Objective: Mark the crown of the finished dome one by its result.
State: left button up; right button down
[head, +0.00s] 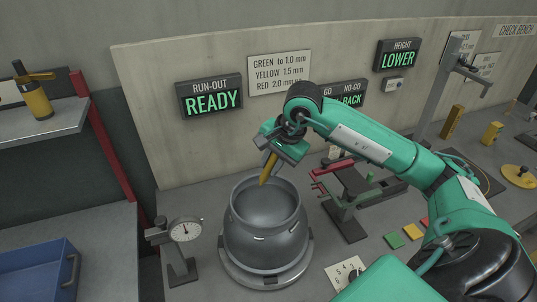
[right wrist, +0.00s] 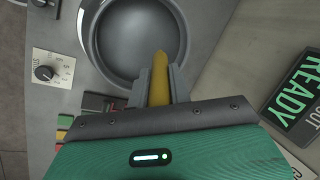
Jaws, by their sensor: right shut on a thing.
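A dark grey, round-bodied metal vessel (head: 262,235) stands upright on a round turntable plate (head: 283,277). Its smooth round top inside a raised rim also shows in the right wrist view (right wrist: 132,35); I cannot tell whether that top curves up or down. I see no colour mark on it. My right gripper (head: 270,160) is shut on a yellow marker stick (right wrist: 159,72), which points down over the far part of the top. I cannot tell whether its tip touches. The run-out display (head: 211,97) reads READY. My left gripper is not in view.
A dial gauge (head: 185,231) stands left of the vessel. A red-handled clamp fixture (head: 345,205) stands close on the right, with green (head: 393,240), yellow and red squares nearby. The wall chart (head: 279,73) lists green 1.0, yellow 1.5, red 2.0 mm. A blue bin (head: 38,270) sits lower left.

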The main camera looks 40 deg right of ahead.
jog(key=shift+r, duration=1.1)
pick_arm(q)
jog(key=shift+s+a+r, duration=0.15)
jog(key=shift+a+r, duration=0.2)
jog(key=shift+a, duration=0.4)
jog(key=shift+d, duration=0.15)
pick_arm(e)
jog(key=shift+s+a+f, duration=0.35)
jog(key=shift+s+a, duration=0.05)
jog(key=shift+a, duration=0.05)
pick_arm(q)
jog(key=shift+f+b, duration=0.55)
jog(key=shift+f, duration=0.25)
pick_arm(e)
jog(key=shift+s+a+f+h, duration=0.1)
jog(key=shift+s+a+h, duration=0.4)
jog(key=shift+s+a, duration=0.2)
